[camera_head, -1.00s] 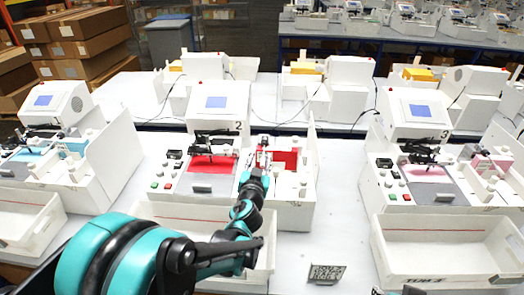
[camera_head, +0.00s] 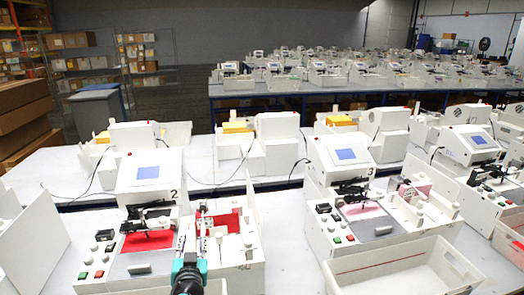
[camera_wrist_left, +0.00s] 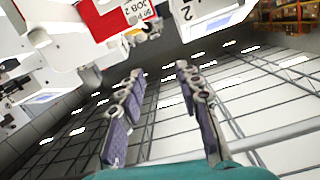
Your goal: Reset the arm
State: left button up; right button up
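My left gripper (camera_head: 192,232) points forward at plotter station 2 (camera_head: 138,184), in front of its red-lined compartment (camera_head: 228,219). In the left wrist view its two fingers (camera_wrist_left: 160,72) are spread apart with nothing between them, pointing at the ceiling. Most of my left arm is below the head view; only a teal and black part shows at the bottom edge. My right gripper is in neither view.
A red sheet (camera_head: 149,241) lies on station 2. Station 3 (camera_head: 340,146) stands to the right, with a white bin (camera_head: 385,262) in front. Bare table shows between the stations. More plotters stand on tables behind.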

pick_arm(q)
jog(key=s+d+f+g+h+b, duration=0.1)
jog(key=s+d+f+g, duration=0.1)
jog(key=s, duration=0.5)
jog(key=s+d+f+g+h+b, duration=0.1)
jog(key=s+d+f+g+h, duration=0.1)
jog(key=s+f+g, duration=0.2)
jog(key=s+d+f+m+g+h+b, duration=0.1)
jog(key=s+d+f+g, duration=0.1)
jog(key=s+f, duration=0.4)
jog(key=s+d, duration=0.1)
jog(key=s, duration=0.4)
jog(key=shift+g+h+b, duration=0.3)
jog(key=shift+g, duration=0.1)
jog(key=shift+f, duration=0.1)
